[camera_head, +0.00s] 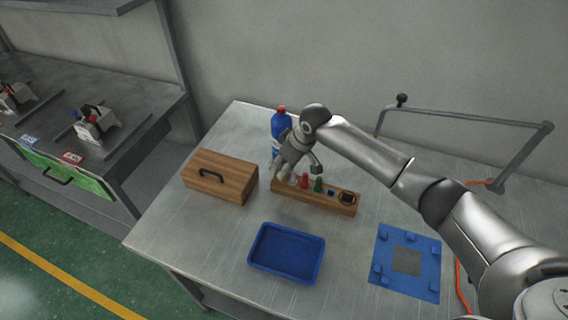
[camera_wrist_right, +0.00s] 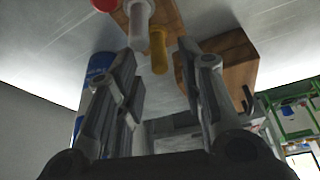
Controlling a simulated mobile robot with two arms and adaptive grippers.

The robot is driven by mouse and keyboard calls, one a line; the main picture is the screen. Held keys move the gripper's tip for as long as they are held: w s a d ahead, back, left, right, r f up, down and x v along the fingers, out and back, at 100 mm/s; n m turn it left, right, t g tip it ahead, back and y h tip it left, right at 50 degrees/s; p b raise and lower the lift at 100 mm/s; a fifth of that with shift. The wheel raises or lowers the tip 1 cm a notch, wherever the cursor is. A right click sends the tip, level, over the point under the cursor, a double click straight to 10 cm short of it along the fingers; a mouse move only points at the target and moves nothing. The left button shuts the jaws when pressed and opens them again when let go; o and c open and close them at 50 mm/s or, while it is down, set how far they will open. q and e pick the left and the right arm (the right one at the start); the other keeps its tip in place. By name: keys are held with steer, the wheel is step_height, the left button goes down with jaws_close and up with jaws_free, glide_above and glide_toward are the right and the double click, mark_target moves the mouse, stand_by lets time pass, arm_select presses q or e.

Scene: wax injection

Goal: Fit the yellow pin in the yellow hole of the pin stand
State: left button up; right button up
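The wooden pin stand (camera_head: 330,202) is on the metal table with a red pin (camera_head: 304,181) and a green pin (camera_head: 318,185) upright in it. A white pin (camera_wrist_right: 139,24) shows in the right wrist view. The yellow pin (camera_wrist_right: 159,52) is beside it at the stand's end, between and beyond the fingertips. I cannot tell how deep it sits in its hole, which is hidden. My right gripper (camera_wrist_right: 158,54) is open around the pin's line, with gaps on both sides. In the head view the gripper (camera_head: 281,175) is over the stand's left end. My left gripper is out of view.
A wooden box with a handle (camera_head: 222,176) stands left of the stand. A blue bottle (camera_head: 280,126) is close behind the gripper. A blue tray (camera_head: 287,252) and a blue fixture plate (camera_head: 382,274) lie in front. A grey bar frame (camera_head: 470,118) stands at back right.

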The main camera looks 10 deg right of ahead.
steer(key=v, duration=1.2)
stand_by(0.3)
